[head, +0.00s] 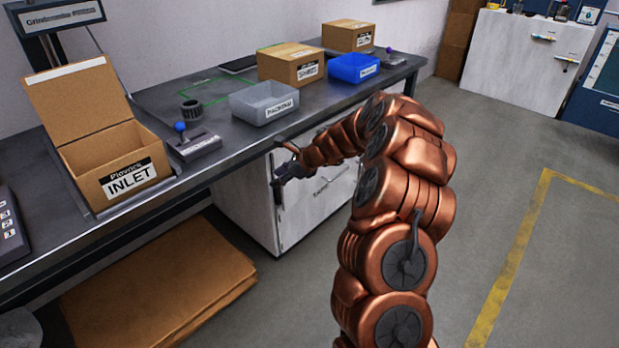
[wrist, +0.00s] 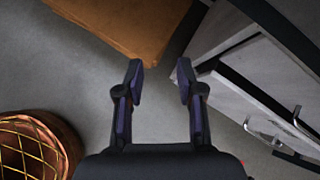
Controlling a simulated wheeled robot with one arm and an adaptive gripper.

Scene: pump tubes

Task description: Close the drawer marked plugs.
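The white drawer cabinet (head: 258,212) stands under the bench, with its front partly behind my arm. A label shows on its front in the head view, but I cannot read it as plugs. In the wrist view the cabinet (wrist: 240,85) is at the right, with pale fronts and metal bar handles. My gripper (head: 279,168) is beside the cabinet front in the head view. In the wrist view my gripper (wrist: 160,84) is open and empty, its right finger close to a cabinet corner.
The bench (head: 225,150) above carries an INLET box (head: 118,170), a grey bin (head: 262,105), a blue bin (head: 353,68) and other cartons. Flat cardboard (head: 160,285) lies on the floor left of the cabinet. Another white cabinet (head: 515,60) stands at the back right. The floor at right is clear.

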